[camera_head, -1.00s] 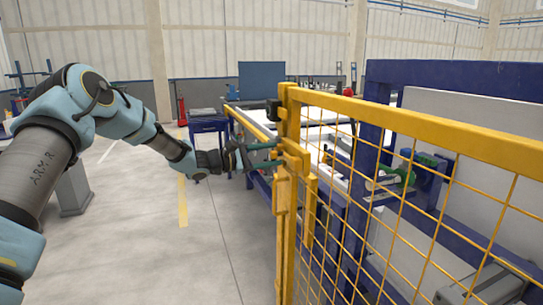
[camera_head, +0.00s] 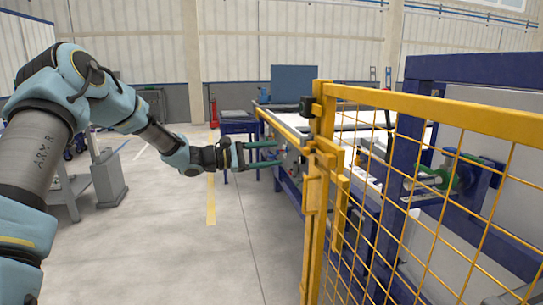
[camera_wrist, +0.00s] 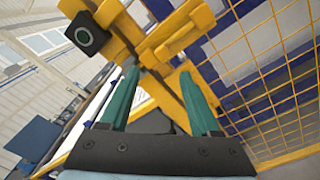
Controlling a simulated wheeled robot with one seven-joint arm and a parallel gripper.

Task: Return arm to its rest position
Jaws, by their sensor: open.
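My gripper (camera_head: 264,154) is at the end of my outstretched arm, near the middle of the head view. Its two green fingers are parted and nothing is between them. In the head view the fingertips point at the yellow fence post (camera_head: 318,195), just left of it. In the wrist view the open fingers (camera_wrist: 160,95) reach toward the yellow post and latch (camera_wrist: 150,30), with a gap visible between the fingers. I cannot tell exactly how close the tips are to the post.
A yellow mesh fence (camera_head: 430,190) runs along the right, with blue machine frames (camera_head: 470,80) behind it. A blue table (camera_head: 238,125) stands behind my gripper. A grey pedestal (camera_head: 109,178) stands at left. The floor (camera_head: 170,250) between is clear.

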